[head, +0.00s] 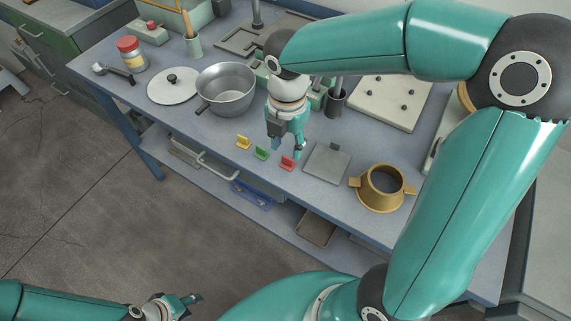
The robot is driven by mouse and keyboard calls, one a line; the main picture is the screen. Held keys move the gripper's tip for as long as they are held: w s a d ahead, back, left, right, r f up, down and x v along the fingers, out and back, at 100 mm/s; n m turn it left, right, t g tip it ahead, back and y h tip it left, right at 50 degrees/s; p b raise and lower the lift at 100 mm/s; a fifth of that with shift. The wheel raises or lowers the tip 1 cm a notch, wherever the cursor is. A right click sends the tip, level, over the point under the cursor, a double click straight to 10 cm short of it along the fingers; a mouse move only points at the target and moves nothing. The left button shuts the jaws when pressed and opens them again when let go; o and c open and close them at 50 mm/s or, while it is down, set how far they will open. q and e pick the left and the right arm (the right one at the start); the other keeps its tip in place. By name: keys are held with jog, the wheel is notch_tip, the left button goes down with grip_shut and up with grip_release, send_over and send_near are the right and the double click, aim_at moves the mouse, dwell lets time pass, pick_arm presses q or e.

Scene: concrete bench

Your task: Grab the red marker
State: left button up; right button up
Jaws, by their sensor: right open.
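The red marker (287,163) is a small upright red piece on a base, near the front edge of the bench in the head view. It is at the right end of a short row with a green marker (260,153) and a yellow marker (243,142). My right gripper (288,151) points down just above and behind the red marker, its jaws open and empty. I cannot tell whether a fingertip touches the marker. My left gripper (192,299) is low at the bottom left, away from the bench; its jaws are too small to judge.
A grey plate (327,163) and a brass ring-shaped piece (382,190) lie right of the red marker. A metal pot (226,88), a lid (173,86) and a red-capped jar (131,56) stand to the left. A pale board (390,101) with knobs lies behind.

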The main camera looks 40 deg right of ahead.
aim_at(288, 159)
jog(key=shift+s+f+b, duration=0.15)
jog(key=shift+f+b, duration=0.15)
jog(key=shift+f, duration=2.5)
jog(key=c, duration=0.5)
